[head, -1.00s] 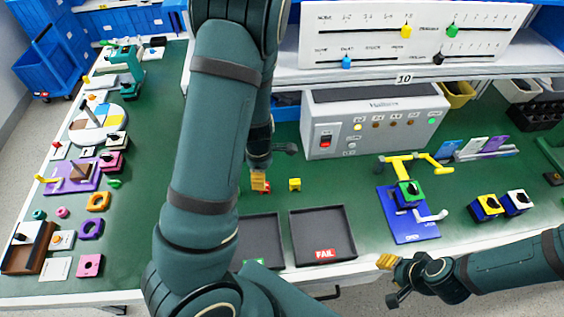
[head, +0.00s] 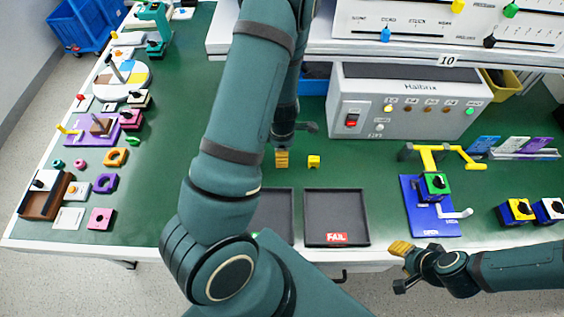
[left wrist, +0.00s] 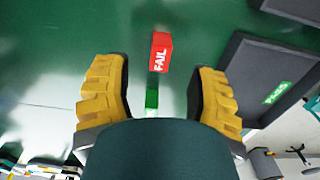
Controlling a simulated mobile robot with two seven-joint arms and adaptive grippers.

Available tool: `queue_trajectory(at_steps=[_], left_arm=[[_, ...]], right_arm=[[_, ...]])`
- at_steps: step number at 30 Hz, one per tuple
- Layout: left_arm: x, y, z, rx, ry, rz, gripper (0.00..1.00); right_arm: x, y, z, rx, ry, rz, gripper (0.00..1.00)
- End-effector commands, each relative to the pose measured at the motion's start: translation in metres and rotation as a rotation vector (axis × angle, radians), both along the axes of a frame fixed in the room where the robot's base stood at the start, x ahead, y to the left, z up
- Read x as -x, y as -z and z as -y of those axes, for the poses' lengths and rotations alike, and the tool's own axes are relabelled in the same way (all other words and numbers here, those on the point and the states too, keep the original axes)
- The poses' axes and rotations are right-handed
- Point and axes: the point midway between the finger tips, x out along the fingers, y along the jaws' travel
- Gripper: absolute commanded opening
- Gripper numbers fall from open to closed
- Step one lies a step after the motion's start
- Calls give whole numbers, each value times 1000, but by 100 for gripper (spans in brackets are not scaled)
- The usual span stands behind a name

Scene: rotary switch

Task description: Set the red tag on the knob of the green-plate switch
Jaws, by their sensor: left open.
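A red block lettered FAIL (left wrist: 161,53), which looks like the red tag, is on the green bench in the left wrist view. It lies ahead of and between the fingertips of my left gripper (left wrist: 160,98), which is open and empty. In the head view the left gripper (head: 282,158) is low over the bench and hides the red tag. The green-plate switch (head: 434,185) has a black knob and sits on a blue board (head: 432,218) at the right. My right gripper (head: 400,248) is near the bench's front edge; its opening is unclear.
A FAIL tray (head: 337,216) and another tray (head: 275,213) are in front. A grey instrument box (head: 403,103) stands behind. Yellow (head: 516,211) and white (head: 550,210) switches stand at the right. A green piece (left wrist: 152,98) shows between the fingers.

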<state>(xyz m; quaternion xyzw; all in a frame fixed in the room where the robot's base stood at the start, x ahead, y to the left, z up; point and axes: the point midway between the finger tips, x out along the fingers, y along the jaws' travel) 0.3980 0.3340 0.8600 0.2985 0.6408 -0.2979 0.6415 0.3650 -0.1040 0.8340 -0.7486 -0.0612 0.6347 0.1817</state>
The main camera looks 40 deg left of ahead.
Motion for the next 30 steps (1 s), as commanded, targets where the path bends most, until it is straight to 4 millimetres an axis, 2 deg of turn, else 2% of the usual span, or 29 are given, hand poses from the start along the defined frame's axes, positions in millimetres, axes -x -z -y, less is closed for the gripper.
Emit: queue_trajectory(at_steps=[1,3,7,16,17,21,22,30], left_arm=[[1,12,0,1,-2,-3,57],[1,22,0,1,-2,-3,57],[1,37,0,1,-2,-3,57],[0,40,0,0,0,0,57],[1,40,0,0,0,0,60],[1,40,0,0,0,0,11],[1,40,0,0,0,0,3],[1,40,0,1,0,-1,2]], right_arm=[[0,6,0,1,0,-1,41],[1,10,0,1,-2,-3,41],[2,14,-1,-1,-5,-7,41],[3,14,-1,-1,-6,-7,41],[3,14,-1,-1,-6,-7,41],[3,14,-1,-1,-6,-7,41],[3,14,-1,-1,-6,-7,41],[3,14,-1,-1,-6,-7,41]])
